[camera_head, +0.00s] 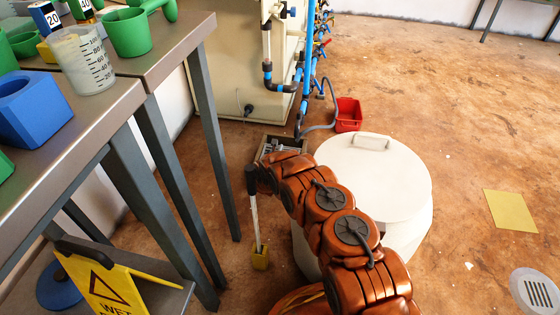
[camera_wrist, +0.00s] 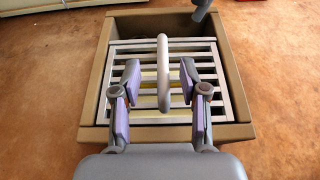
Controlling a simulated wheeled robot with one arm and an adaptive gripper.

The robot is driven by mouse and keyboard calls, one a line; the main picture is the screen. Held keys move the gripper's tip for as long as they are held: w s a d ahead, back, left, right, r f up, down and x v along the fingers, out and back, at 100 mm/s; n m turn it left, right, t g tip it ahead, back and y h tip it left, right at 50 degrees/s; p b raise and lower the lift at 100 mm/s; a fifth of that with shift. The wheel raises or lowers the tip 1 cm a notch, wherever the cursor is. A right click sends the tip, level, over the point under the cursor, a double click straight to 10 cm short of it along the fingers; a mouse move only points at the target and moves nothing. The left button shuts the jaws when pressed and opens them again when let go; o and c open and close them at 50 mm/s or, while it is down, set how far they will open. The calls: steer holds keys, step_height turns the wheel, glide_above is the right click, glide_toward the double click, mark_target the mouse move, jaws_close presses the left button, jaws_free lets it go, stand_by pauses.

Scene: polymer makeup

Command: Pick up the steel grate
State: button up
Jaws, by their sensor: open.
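The steel grate (camera_wrist: 190,44) is a light metal grid with a raised bar handle (camera_wrist: 162,50) across its middle. It sits inside a brown square frame (camera_wrist: 91,90) set on the floor. In the wrist view my gripper (camera_wrist: 160,72) is open, with one finger on each side of the handle. I cannot tell whether either finger touches it. Something yellow shows beneath the bars. In the head view part of the grate (camera_head: 287,144) shows beyond my arm, and my gripper is hidden there.
A white lidded barrel (camera_head: 375,170) stands right of the grate. A red bin (camera_head: 348,115) and a grey hose (camera_head: 322,127) are behind it. A steel table (camera_head: 110,110) with green cups is at left. A yellow wet-floor sign (camera_head: 105,285) stands at lower left. Open floor is at right.

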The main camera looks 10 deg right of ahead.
steer(key=b, duration=0.1)
steer(key=w+d+f+b, duration=0.1)
steer(key=shift+w+f+b, duration=0.15)
steer(key=shift+f+b, duration=0.15)
steer(key=shift+w+d+f+b, duration=0.1)
steer(key=shift+w+f+b, duration=0.05)
steer(key=shift+w+b, duration=0.5)
steer(key=shift+w+d+b, duration=0.25)
steer(key=shift+w+b, duration=0.05)
steer(key=shift+b, duration=0.05)
steer(key=shift+c, duration=0.4)
jaws_close()
